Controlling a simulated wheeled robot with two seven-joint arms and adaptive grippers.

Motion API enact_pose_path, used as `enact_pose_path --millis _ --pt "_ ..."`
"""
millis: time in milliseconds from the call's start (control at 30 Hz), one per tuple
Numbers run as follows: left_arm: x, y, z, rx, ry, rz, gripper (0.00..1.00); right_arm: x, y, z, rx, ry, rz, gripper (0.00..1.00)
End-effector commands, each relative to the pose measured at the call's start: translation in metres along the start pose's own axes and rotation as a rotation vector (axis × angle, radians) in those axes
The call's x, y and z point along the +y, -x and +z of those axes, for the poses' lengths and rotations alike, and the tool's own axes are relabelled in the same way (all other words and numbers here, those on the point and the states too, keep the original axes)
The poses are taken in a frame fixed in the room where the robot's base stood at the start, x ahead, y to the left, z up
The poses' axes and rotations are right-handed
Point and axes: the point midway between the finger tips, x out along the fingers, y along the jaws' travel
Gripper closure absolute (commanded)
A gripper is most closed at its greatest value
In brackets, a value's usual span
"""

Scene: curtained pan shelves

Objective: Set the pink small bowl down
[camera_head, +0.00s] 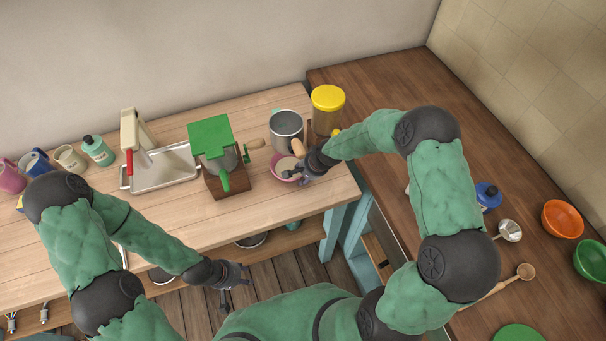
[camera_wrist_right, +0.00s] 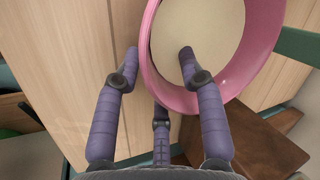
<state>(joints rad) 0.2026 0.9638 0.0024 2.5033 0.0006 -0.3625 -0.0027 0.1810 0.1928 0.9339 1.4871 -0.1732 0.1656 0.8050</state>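The pink small bowl (camera_head: 281,168) stands on the light wooden table, right of the green-topped grinder, in the head view. In the right wrist view the bowl (camera_wrist_right: 261,62) shows its pink rim and a cream inside. My right gripper (camera_head: 297,172) is at the bowl's right side. In its wrist view the fingers (camera_wrist_right: 158,57) are spread, one outside the rim and one over the inside, with a clear gap around the wall. The bowl's underside is hidden. My left gripper (camera_head: 238,288) hangs empty in front of the table, its fingers apart.
The table's front edge is near; bare wood lies in front of the bowl.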

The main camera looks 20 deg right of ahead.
Motion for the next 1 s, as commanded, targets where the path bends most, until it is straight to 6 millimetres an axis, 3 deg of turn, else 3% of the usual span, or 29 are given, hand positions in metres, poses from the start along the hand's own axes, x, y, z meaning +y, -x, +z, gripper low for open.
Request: enact_pose_path --millis 367,800,1000 --pt "0.000 0.000 0.000 0.000 0.000 0.000 0.60 0.001 0.003 0.001 -0.002 0.000 0.002 0.54" --pt "0.000 0.000 0.000 0.000 0.000 0.000 0.60 -0.001 0.061 -0.001 0.002 0.000 -0.001 0.54" --pt "0.000 0.000 0.000 0.000 0.000 0.000 0.60 0.000 0.074 0.000 -0.001 0.000 0.001 0.54"
